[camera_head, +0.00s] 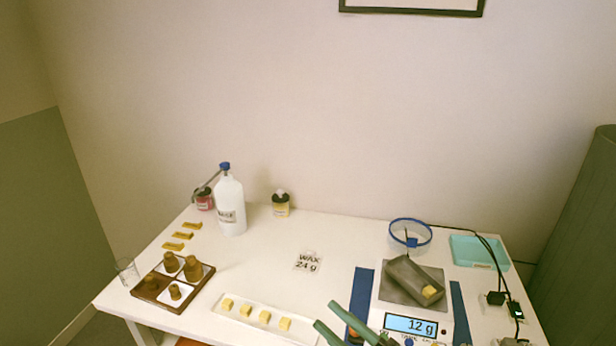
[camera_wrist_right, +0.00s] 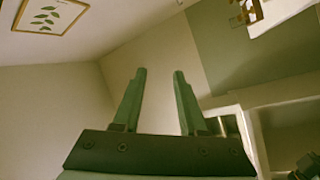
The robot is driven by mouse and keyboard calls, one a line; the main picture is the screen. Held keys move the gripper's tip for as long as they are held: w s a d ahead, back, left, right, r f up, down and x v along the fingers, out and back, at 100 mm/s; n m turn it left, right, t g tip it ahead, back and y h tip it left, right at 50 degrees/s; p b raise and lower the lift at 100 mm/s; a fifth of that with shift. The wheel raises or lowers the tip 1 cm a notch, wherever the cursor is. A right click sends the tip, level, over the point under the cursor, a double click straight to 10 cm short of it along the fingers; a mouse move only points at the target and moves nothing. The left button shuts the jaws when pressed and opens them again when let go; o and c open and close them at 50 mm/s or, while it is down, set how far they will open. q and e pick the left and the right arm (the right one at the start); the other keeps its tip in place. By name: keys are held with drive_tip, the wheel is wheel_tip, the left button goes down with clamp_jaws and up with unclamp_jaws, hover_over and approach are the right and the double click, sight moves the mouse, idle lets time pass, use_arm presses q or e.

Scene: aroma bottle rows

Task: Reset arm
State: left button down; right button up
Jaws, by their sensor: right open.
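My right gripper (camera_head: 326,313) shows at the bottom edge of the head view, its green fingers pointing up and left, left of the scale display. In the right wrist view, my right gripper (camera_wrist_right: 159,72) is open, with nothing between its fingers. My left gripper is in neither view.
A white tray (camera_head: 242,318) holds several yellow cubes. A wooden tray (camera_head: 205,286) with brown bottles stands left. A white bottle (camera_head: 230,207), a blue-rimmed container (camera_head: 410,234), a teal tray (camera_head: 478,251) and cables (camera_head: 497,262) are farther back.

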drive_tip(key=s+d+f+m+t+h, duration=0.1)
drive_tip(key=s+d+f+m+h, duration=0.1)
drive_tip(key=d+f+m+h, duration=0.4)
drive_tip(key=s+d+f+m+h, duration=0.25)
drive_tip(key=f+m+h, duration=0.25)
drive_tip(key=f+m, duration=0.3)
drive_tip(key=s+d+f+m+g+h, duration=0.1)
drive_tip(key=s+d+f+m+g, duration=0.1)
drive_tip(key=s+f, duration=0.3)
drive_tip(key=s+d+f+m+g+h+p, duration=0.1)
drive_tip(key=s+f+m+g, duration=0.2)
drive_tip(key=s+f, duration=0.3)
drive_tip(key=shift+s+d+g+h, duration=0.3)
drive_tip(key=shift+s+d, duration=0.05)
drive_tip(key=shift+s, duration=0.15)
idle(1.4)
